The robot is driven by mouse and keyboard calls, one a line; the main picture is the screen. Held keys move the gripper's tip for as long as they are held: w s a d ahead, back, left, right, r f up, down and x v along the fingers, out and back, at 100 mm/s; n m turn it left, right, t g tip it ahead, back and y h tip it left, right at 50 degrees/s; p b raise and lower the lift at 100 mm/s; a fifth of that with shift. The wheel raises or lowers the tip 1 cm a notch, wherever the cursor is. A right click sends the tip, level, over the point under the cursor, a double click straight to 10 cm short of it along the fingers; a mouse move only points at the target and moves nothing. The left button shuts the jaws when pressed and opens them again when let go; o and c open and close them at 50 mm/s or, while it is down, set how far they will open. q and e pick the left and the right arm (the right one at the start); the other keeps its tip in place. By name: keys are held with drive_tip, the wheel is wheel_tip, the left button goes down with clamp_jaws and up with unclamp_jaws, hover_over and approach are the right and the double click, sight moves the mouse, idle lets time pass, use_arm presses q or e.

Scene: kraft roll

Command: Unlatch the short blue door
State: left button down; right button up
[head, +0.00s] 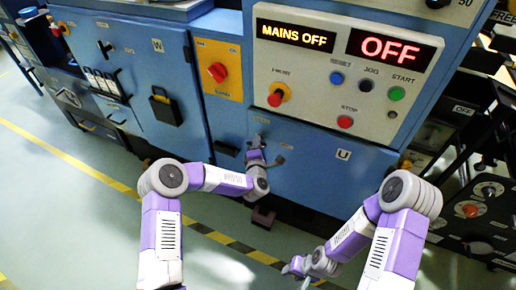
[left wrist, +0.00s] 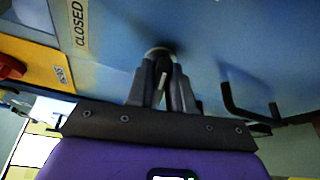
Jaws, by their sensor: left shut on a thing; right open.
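The short blue door (head: 315,160), marked U, is the low panel under the control panel. It looks closed in the head view. My left gripper (head: 256,150) is at its left part. In the left wrist view my left gripper (left wrist: 161,85) is shut on a round, dark-centred latch knob (left wrist: 159,51) on the blue front. A label reading CLOSED (left wrist: 79,25) is beside the knob. A black bar handle (left wrist: 240,108) stands to the right of the fingers, apart from them.
Above the door, the control panel (head: 330,75) shows MAINS OFF and OFF. A red rotary switch (head: 217,72) on a yellow plate is up and left. A taller blue door (head: 150,75), marked W, is at left. Floor in front is free.

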use_arm(q)
drive_tip(key=shift+f+m+t+b, duration=0.15)
drive_tip(key=shift+m+t+b, duration=0.45)
drive_tip(key=shift+m+b, duration=0.75)
drive_tip(key=c, duration=1.1)
unclamp_jaws()
drive_tip(key=shift+s, duration=0.1)
drive_tip(key=s+p, duration=0.2)
drive_tip(key=s, duration=0.5)
drive_tip(key=shift+s+d, duration=0.15)
drive_tip(key=shift+s, duration=0.05)
